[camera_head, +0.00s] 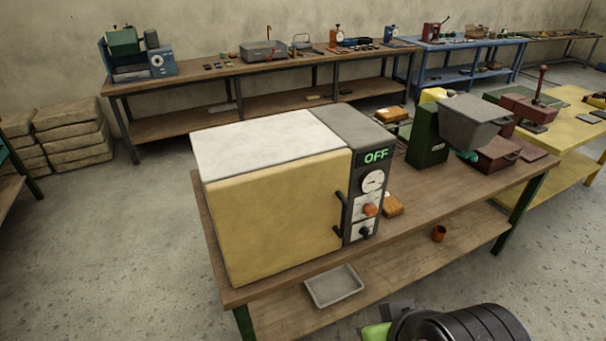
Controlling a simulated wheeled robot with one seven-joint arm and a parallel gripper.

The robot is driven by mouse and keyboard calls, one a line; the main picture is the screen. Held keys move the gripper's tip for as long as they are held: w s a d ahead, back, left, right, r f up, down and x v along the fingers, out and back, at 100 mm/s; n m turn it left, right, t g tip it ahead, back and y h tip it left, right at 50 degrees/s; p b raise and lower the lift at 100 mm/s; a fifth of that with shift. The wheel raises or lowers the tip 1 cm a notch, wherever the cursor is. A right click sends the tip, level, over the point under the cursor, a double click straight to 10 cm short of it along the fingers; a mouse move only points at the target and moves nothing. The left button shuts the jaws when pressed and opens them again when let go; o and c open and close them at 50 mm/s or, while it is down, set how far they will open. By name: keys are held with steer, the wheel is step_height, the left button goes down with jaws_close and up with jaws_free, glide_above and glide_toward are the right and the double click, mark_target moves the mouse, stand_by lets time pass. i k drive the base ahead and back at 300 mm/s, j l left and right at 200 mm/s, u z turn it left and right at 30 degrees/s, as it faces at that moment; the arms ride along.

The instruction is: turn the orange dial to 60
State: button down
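The orange dial (370,210) is a small knob on the dark front panel of a box-shaped oven (275,215) with a yellow door and a white top. It sits on a pale plate whose markings are too small to read, so I cannot tell its setting. Above it are a round white gauge (372,181) and a display (376,156) reading OFF in green. Below it is a black knob (365,232).
The oven stands on a wooden workbench (440,215). Its black door handle (340,211) is just left of the dial. An orange-brown block (393,206) lies right of the panel.

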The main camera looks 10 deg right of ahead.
mark_target(370, 210)
steer(key=i+j+z, duration=0.15)
steer(key=i+j, duration=0.5)
steer(key=j, duration=0.1)
